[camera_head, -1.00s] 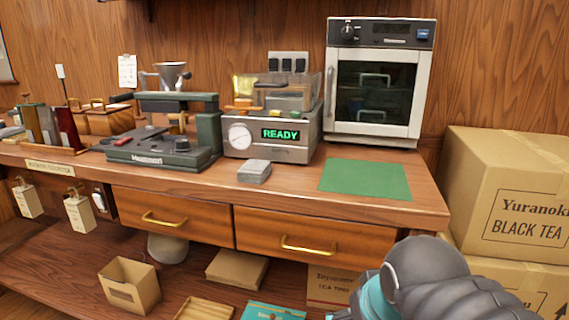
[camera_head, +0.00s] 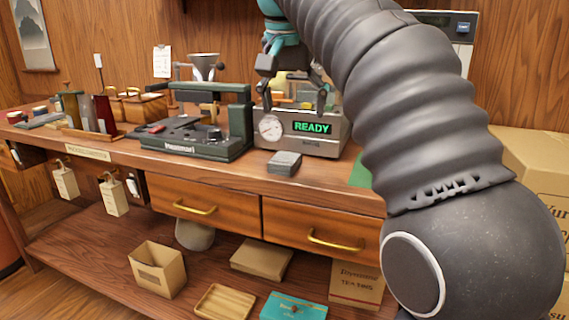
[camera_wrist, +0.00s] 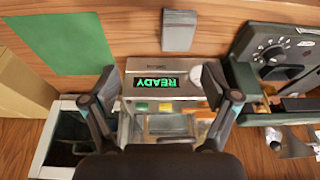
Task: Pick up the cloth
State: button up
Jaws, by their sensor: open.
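A small grey folded block (camera_head: 284,163), which looks like the cloth, lies on the counter in front of the READY machine. It also shows in the wrist view (camera_wrist: 179,30), near the top.
A dark green press or scale (camera_head: 200,140) stands left of the READY machine. A white oven (camera_head: 462,35) stands behind my arm. Boxes (camera_head: 535,165) are stacked at the right. Bare counter lies around the grey block. Two drawers (camera_head: 205,205) are shut below.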

jog(key=w+a+r, duration=0.1)
jog(key=a, duration=0.2)
send_over(285, 158)
jog(key=s, duration=0.2)
jog(key=shift+m, duration=0.4)
jog(key=f, duration=0.8)
jog(key=shift+s+a, duration=0.15)
jog(key=shift+a, duration=0.25)
jog(key=shift+w+b+x, duration=0.2)
jog(key=shift+b+x, duration=0.4)
jog(key=shift+x, duration=2.05)
jog(key=shift+d, duration=0.1)
jog(key=shift+r, duration=0.1)
jog(key=c, duration=1.1)
jog(key=shift+r+p, duration=0.6)
jog(key=shift+r, duration=4.4)
